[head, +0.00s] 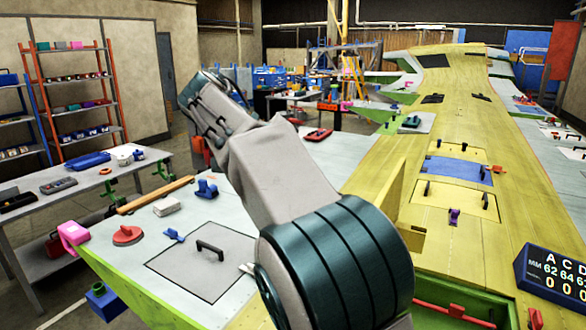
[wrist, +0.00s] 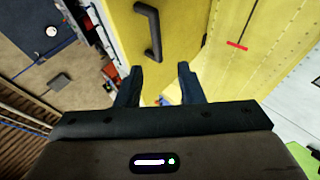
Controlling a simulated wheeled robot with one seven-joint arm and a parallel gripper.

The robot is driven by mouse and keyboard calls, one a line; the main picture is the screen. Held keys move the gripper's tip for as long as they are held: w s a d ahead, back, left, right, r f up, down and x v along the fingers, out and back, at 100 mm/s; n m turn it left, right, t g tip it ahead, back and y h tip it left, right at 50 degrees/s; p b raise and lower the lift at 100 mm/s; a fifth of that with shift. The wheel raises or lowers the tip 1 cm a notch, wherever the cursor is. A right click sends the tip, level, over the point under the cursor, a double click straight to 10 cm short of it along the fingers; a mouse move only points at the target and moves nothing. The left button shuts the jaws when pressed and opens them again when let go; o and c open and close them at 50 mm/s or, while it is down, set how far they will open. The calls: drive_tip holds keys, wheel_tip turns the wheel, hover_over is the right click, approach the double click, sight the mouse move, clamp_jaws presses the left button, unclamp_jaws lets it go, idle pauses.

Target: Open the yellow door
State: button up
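In the wrist view a yellow door panel (wrist: 180,25) fills the upper middle, with a black bar handle (wrist: 152,32) on it. My gripper (wrist: 160,68) has its two dark fingers spread, with nothing between them. The handle is ahead of the fingertips, slightly left of the middle of the gap, and appears apart from them. In the head view an upright yellow panel (head: 384,195) stands behind my arm and is partly hidden by it; I cannot tell for sure that it is the same door. I cannot make out my gripper in the head view.
A long yellow-green wing structure (head: 440,120) runs back on the right, with a blue panel (head: 458,170) and a handled yellow panel (head: 455,198). A grey hatch with a black handle (head: 211,249) lies on the left surface. A grey table (head: 110,181) holds tools.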

drive_tip(key=shift+s+v, duration=0.25)
drive_tip(key=shift+v, duration=0.7)
drive_tip(key=shift+r, duration=0.1)
